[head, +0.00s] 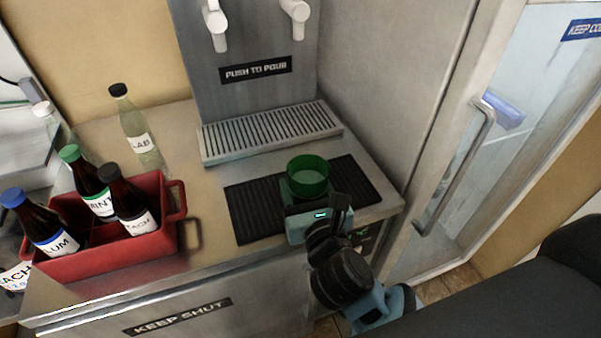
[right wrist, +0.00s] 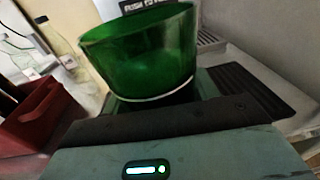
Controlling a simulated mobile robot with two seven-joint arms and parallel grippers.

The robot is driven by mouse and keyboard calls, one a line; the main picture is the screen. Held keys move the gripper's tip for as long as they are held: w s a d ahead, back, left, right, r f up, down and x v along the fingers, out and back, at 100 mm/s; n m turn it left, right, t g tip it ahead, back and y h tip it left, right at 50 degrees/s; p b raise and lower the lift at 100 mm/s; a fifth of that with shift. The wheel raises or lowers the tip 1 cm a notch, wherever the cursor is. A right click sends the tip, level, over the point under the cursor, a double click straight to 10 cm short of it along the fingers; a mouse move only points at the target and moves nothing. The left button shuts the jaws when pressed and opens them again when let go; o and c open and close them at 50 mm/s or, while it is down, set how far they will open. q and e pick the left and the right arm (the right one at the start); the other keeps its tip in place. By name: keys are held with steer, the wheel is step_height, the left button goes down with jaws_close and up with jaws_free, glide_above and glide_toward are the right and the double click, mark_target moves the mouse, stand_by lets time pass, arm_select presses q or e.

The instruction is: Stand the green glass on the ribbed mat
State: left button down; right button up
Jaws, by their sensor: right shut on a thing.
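The green glass (head: 307,175) is upright over the middle of the black ribbed mat (head: 255,208) on the counter. My right gripper (head: 307,198) is shut on the glass, reaching in from the front edge of the counter. In the right wrist view the green glass (right wrist: 140,55) stands up between the fingers, and part of the ribbed mat (right wrist: 250,88) shows at its right. The gripper hides the foot of the glass, so I cannot tell whether it touches the mat. My left gripper is not in view.
A red crate (head: 178,215) with several dark bottles stands at the left, with a clear bottle (head: 138,128) behind it. The drip tray (head: 270,132) and taps are behind the mat. A glass-door fridge (head: 455,165) stands close on the right.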

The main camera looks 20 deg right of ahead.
steer(key=w, duration=0.2)
steer(key=w+d, duration=0.1)
steer(key=w, duration=0.4)
steer(key=shift+d+f, duration=0.15)
steer(key=shift+f, duration=0.1)
steer(key=shift+w+f, duration=0.2)
steer(key=shift+w, duration=0.1)
step_height(320, 180, down, 3)
steer(key=shift+f, duration=0.15)
arm_select(q)
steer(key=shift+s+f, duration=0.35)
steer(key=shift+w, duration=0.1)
steer(key=shift+b, duration=0.3)
arm_select(e)
steer(key=shift+f, duration=0.2)
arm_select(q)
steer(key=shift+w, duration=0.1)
arm_select(e)
steer(key=o, duration=1.1)
